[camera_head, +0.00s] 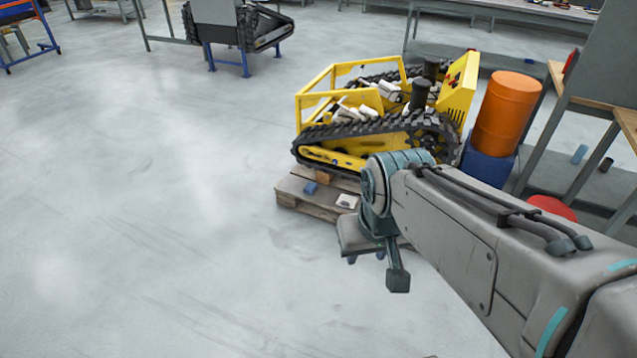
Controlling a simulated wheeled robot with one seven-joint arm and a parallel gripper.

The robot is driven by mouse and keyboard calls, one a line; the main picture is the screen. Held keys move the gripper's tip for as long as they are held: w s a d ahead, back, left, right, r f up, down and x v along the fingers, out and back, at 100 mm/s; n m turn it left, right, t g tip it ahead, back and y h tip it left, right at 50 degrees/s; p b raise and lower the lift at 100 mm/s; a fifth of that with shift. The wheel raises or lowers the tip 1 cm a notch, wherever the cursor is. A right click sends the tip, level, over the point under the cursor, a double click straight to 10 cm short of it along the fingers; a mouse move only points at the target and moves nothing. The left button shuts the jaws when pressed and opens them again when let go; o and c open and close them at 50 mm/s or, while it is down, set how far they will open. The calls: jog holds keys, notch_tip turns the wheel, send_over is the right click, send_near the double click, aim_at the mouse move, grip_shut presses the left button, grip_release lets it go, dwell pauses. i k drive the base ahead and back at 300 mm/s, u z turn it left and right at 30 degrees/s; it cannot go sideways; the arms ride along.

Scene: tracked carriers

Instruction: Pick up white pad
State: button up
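The white pad (346,201) is a small, pale, flat piece with a darker mark on it. It lies on the wooden pallet (303,204), near its front edge and in front of the tracked carrier. My gripper (367,259) points down, in front of the pallet and slightly right of and nearer than the pad. Two small bluish fingertips show below the hand with a gap between them, so it looks open. Nothing shows between them. My arm hides the right part of the pallet.
A yellow tracked carrier (375,140) stands on the pallet. A blue piece (310,188) and an orange-brown block (323,177) lie near the pad. An orange drum (506,115) on a blue base and a workbench (590,110) stand right. The floor to the left is clear.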

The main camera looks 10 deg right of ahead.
aim_at(347, 200)
jog(key=u, duration=0.5)
jog(key=i, duration=2.7)
jog(key=z, duration=1.5)
jog(key=i, duration=0.8)
jog(key=z, duration=0.8)
